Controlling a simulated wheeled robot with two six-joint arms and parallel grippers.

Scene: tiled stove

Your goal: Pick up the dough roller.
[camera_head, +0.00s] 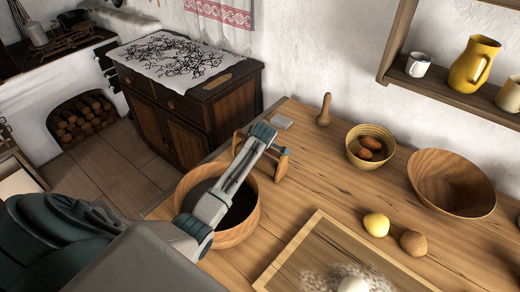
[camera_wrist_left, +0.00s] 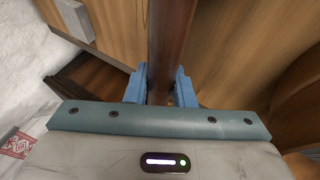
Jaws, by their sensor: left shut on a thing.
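My left gripper (camera_head: 262,135) reaches over the far left part of the wooden table, just beyond the large wooden bowl. In the left wrist view its two blue fingers (camera_wrist_left: 160,85) are closed on a dark brown wooden rod, the dough roller (camera_wrist_left: 171,35), which runs up out of the frame between them. In the head view the gripper hides most of it. Brown wooden pieces (camera_head: 281,164) show on both sides of the gripper; I cannot tell whether they belong to the roller or to a stand. My right gripper is not in view.
The large wooden bowl (camera_head: 250,222) stands under my left forearm. A grey block (camera_head: 282,121) and a wooden pestle (camera_head: 324,110) are near the wall.

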